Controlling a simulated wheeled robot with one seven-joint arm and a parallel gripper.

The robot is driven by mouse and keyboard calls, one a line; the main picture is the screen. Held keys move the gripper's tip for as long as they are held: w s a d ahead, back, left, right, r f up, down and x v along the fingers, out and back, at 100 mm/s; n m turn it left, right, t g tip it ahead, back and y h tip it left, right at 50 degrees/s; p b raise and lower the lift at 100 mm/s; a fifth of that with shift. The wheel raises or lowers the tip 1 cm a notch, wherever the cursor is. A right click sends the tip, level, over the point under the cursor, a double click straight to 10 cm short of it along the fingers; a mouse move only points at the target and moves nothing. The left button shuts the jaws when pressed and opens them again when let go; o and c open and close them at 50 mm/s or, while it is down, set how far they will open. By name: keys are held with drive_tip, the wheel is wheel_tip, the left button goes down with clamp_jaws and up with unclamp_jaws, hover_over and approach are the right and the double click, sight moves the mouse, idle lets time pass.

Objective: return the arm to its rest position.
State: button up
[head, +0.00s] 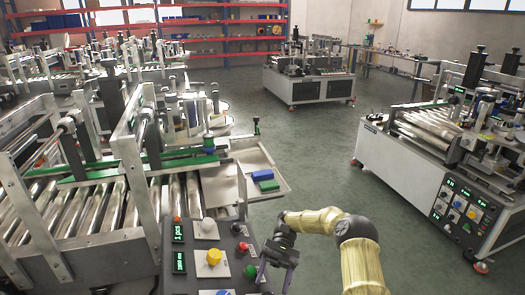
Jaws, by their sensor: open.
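My gold-coloured arm comes up from the bottom of the head view and bends left. My gripper (276,262) is dark with purplish fingers and points down beside the right edge of the control panel (205,262). Its fingers are apart and nothing shows between them. The fingertips overlap the panel's edge in the picture; I cannot tell whether they touch it. The panel carries a yellow knob (213,257), a green button (251,271), a red button (243,247) and small green displays.
A metal tray (270,200) with blue and green blocks (264,180) juts out just behind my gripper. The roller conveyor (90,215) fills the left. Another labelling machine (430,150) stands at the right. The green floor (330,160) between them is clear.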

wheel_tip(320, 180, up, 10)
drive_tip(key=p, duration=0.9)
drive_tip(key=shift+f, duration=0.2)
